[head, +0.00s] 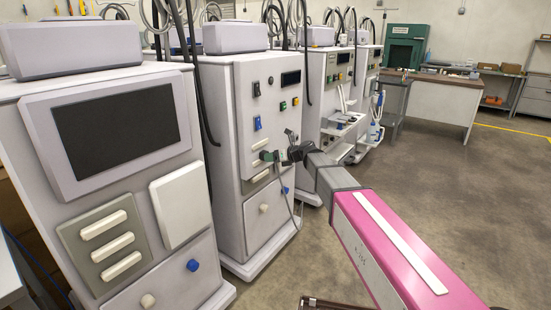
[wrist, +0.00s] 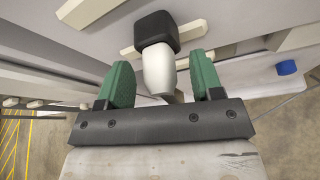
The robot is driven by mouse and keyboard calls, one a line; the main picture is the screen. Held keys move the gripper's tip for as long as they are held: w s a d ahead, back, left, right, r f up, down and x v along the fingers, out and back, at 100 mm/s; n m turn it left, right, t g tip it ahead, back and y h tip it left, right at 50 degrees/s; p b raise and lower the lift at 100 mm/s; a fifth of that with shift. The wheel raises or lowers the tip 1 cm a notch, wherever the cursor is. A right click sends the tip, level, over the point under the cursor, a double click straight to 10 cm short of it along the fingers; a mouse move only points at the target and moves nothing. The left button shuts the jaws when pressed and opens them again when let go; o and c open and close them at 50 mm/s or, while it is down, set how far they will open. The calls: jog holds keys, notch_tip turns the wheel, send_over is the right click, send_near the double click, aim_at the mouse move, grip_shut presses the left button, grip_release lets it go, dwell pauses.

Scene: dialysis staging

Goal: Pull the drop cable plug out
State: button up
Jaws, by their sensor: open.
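In the wrist view, what looks like the drop cable plug is a pale rounded barrel (wrist: 159,75) joined to a black block (wrist: 156,32). My gripper (wrist: 161,63) has its two green fingers on either side of the barrel, with a visible gap on each side. The gripper is open and not closed on it. In the head view, my gripper (head: 273,155) is at the front of the second white machine (head: 232,110), beside its pale handles. The plug is too small there to make out clearly. A thin grey cable (head: 290,205) hangs in a loop below the gripper.
A nearer white machine with a dark screen (head: 115,130) stands at left. More machines (head: 330,80) stand in a row behind. A blue knob (wrist: 287,67) shows right of my gripper in the wrist view. A workbench (head: 440,95) is at the back right; the floor (head: 460,180) between is clear.

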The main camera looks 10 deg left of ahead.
jog(key=c, duration=1)
jog(key=shift+s+d, duration=0.25)
jog(key=shift+d, duration=0.3)
jog(key=shift+s+d, duration=0.2)
jog(key=shift+d, duration=0.3)
jog(key=shift+s+d, duration=0.25)
jog(key=shift+d, duration=0.4)
jog(key=shift+s+d, duration=0.3)
jog(key=shift+d, duration=0.35)
jog(key=shift+s+d, duration=0.25)
jog(key=shift+d, duration=0.4)
